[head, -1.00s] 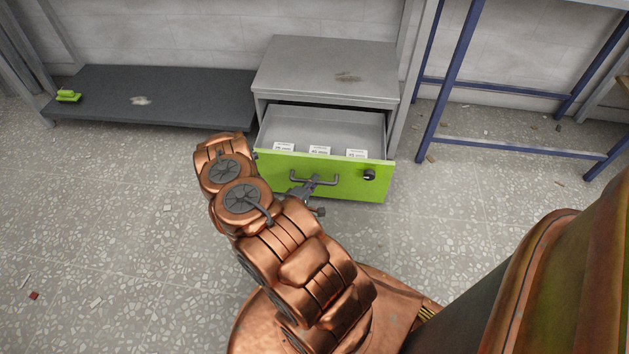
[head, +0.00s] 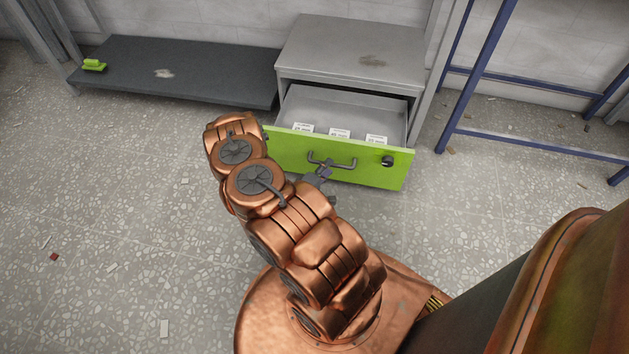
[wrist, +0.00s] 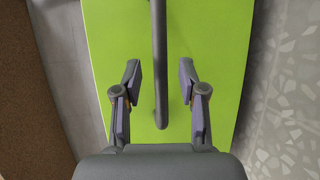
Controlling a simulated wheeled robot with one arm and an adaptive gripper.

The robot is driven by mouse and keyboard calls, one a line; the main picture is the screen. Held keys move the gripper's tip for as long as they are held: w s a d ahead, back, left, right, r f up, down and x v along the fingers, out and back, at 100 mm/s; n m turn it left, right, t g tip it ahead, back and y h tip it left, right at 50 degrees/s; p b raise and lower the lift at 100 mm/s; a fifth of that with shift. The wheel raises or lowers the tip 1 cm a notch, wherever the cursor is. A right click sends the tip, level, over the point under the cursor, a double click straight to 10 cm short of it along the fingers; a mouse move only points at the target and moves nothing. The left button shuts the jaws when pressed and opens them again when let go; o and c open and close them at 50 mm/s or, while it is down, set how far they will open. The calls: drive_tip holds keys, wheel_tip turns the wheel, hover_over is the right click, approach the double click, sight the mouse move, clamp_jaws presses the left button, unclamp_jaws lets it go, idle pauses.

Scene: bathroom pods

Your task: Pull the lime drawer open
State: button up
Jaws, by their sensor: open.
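The lime drawer (head: 290,152) stands pulled out of a grey cabinet (head: 350,60), its grey inside showing from above. A dark bar handle (head: 332,164) and a round dark lock (head: 387,161) are on its lime front. My gripper (head: 322,172) is at the handle, partly hidden by my arm in the head view. In the wrist view my gripper (wrist: 160,82) is open. The handle bar (wrist: 159,60) runs between its two fingers with a gap on both sides, and the lime front (wrist: 205,30) lies behind.
White labelled cards (head: 340,133) lie inside the drawer near its front. A low dark platform (head: 190,68) with a small lime object (head: 94,65) is at left. Blue table legs (head: 465,80) stand at right. The floor before the drawer is clear, with small debris at left.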

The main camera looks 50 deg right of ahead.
drive_tip(key=a+r, duration=0.1)
drive_tip(key=a, duration=0.8)
drive_tip(key=shift+s+r, duration=0.3)
drive_tip(key=shift+s, duration=0.05)
idle(0.3)
